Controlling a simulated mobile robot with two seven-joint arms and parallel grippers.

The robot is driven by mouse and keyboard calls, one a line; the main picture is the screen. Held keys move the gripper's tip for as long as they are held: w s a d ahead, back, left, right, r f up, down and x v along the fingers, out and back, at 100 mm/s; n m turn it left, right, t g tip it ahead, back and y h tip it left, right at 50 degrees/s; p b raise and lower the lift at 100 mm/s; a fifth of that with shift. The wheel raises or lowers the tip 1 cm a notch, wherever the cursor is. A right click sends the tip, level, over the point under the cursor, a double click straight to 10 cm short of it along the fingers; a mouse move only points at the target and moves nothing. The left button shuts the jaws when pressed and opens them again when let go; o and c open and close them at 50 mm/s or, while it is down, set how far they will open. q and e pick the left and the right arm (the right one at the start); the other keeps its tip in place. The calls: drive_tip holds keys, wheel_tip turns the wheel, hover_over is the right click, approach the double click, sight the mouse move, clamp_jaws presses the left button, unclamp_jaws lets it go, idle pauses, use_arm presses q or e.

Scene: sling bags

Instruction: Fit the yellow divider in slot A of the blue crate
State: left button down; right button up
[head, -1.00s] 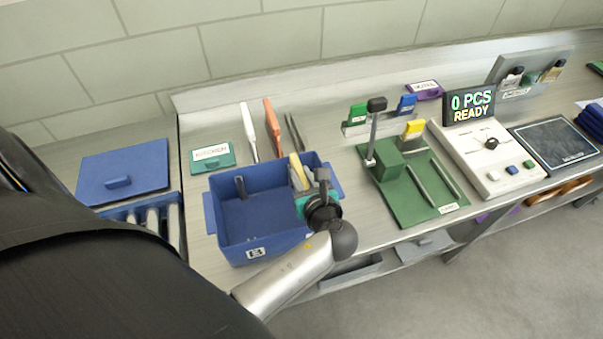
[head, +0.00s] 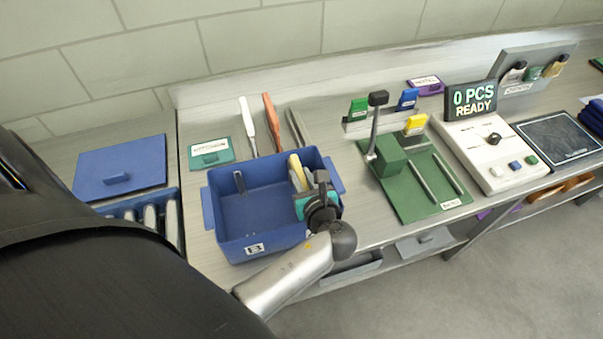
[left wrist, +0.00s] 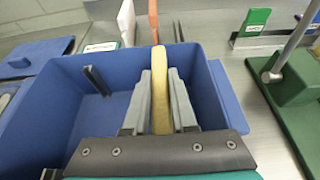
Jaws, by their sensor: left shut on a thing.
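The blue crate (head: 216,232) stands on the bench with a "B" label on its front wall. My left gripper (head: 297,177) is at the crate's right side, its fingers pointing in over the crate. It is shut on the yellow divider (head: 294,163). In the left wrist view the yellow divider (left wrist: 161,100) stands edge-on between the two grey fingers, near the crate's right wall. A dark slot rib (head: 240,183) shows on the crate's back wall at left. The hand and fingers hide the divider's lower part, so I cannot tell whether it sits in a slot. My right gripper is not seen.
A green fixture (head: 412,180) with an upright lever stands right of the crate. White, orange and grey tools (head: 272,122) and a teal labelled box (head: 211,152) lie behind it. A blue lid (head: 120,168) lies at left. A counter unit (head: 490,150) stands farther right.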

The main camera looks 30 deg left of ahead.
use_arm(q)
drive_tip(key=shift+s+f+b, duration=0.1)
drive_tip(key=shift+f+b, duration=0.35)
drive_tip(key=shift+f, duration=0.4)
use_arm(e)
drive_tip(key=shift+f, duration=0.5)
use_arm(q)
drive_tip(key=c, duration=0.7)
unclamp_jaws()
drive_tip(key=shift+f, duration=0.15)
drive_tip(key=shift+o, duration=0.2)
drive_tip(key=shift+s, duration=0.1)
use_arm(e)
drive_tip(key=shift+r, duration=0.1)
